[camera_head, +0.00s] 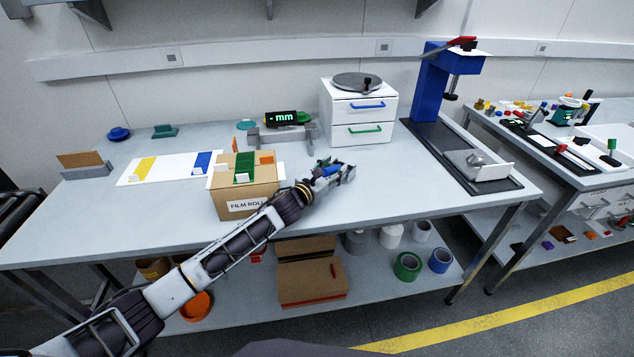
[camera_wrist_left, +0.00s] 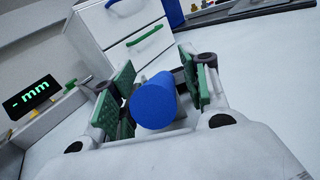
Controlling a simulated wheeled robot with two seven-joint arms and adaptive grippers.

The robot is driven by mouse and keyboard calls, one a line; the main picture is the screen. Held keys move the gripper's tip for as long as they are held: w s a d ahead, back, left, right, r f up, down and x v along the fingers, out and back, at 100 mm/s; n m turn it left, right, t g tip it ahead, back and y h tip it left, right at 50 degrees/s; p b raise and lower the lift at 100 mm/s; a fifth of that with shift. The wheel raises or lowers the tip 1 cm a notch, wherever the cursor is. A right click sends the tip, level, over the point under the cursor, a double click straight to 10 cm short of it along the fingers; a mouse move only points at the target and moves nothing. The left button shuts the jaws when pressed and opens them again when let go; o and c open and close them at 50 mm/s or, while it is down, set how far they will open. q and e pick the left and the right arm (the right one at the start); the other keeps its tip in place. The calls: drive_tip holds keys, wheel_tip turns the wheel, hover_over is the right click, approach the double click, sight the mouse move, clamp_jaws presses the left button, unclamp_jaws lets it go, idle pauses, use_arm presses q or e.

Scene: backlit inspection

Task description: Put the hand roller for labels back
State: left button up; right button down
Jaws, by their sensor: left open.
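A blue cylinder (camera_wrist_left: 154,102), which looks like the handle of the hand roller, lies between the green finger pads of my left gripper (camera_wrist_left: 158,76). The fingers are open, with one on each side of it. Its far part is hidden. In the head view my left gripper (camera_head: 342,174) is low over the table, in front of the white drawer unit, and the blue part (camera_head: 328,170) shows at its fingers. I cannot tell whether the fingers touch it. My right gripper is not in view.
The cardboard box (camera_head: 227,198) labelled film roll stands beside my left forearm. Behind are the drawer unit (camera_head: 345,115) and a green-lit mm display (camera_head: 281,118). A blue press stand (camera_head: 436,85) is at the right. The table front right of the gripper is clear.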

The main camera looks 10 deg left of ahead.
use_arm(q)
drive_tip(key=shift+v, duration=5.55)
drive_tip(key=shift+s+a, duration=0.25)
drive_tip(key=shift+s, duration=0.15)
